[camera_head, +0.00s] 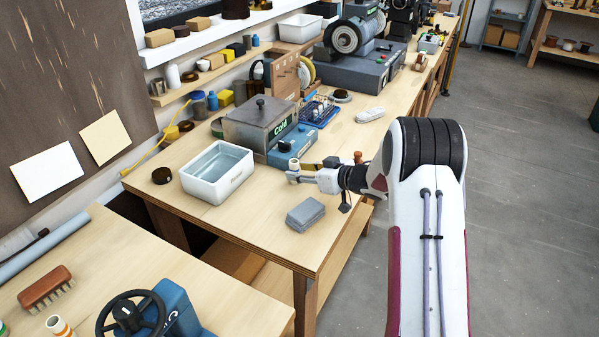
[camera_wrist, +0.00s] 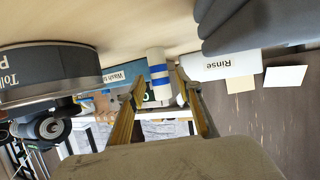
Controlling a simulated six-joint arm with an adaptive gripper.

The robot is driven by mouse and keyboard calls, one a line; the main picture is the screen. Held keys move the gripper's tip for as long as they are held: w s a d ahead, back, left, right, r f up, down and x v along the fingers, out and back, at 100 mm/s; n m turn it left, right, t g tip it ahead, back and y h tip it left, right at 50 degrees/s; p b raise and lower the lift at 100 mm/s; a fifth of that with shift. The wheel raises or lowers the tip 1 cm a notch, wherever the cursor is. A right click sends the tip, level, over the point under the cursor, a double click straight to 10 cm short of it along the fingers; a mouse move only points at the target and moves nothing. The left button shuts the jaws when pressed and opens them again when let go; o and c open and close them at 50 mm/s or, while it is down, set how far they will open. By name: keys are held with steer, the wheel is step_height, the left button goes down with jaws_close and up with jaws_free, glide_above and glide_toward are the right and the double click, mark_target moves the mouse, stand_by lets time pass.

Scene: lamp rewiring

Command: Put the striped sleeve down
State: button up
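The striped sleeve (camera_wrist: 158,74) is a small white tube with blue bands. In the wrist view it lies between the two fingertips of my gripper (camera_wrist: 161,80), which look closed on its sides. In the head view my gripper (camera_head: 301,175) is low over the bench, right of the white basin, with the sleeve's pale upper end (camera_head: 294,163) showing at its tip. The sleeve looks about upright. I cannot tell whether its lower end touches the bench.
The white basin (camera_head: 190,187), labelled Rinse in the wrist view, stands left of my gripper. The blue unit with the metal tank (camera_head: 292,148) is just behind. An orange-striped sleeve (camera_head: 57,325) stands on the near table.

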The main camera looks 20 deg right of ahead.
steer(key=v, duration=1.1)
steer(key=shift+s+d, duration=0.15)
steer(key=shift+s, duration=0.05)
step_height(320, 180, up, 11)
steer(key=d+m+t+h, duration=0.1)
steer(key=d+m+h, duration=0.1)
steer(key=h, duration=0.3)
steer(key=s+r+m+g+h, duration=0.1)
steer(key=s+r+m+h, duration=0.25)
steer(key=s+r, duration=0.45)
steer(key=s+a+f+g, duration=0.2)
steer(key=s+a, duration=0.3)
steer(key=s, duration=0.6)
steer(key=s+a+f+g+y, duration=0.1)
steer(key=s+a, duration=0.4)
steer(key=s, duration=0.6)
steer(key=s+a+f+g+y, duration=0.1)
steer(key=s+a+f+g, duration=0.2)
steer(key=s, duration=0.8)
steer(key=shift+s+a+f, duration=0.15)
steer(key=shift+a+f, duration=0.2)
steer(key=shift+a, duration=0.65)
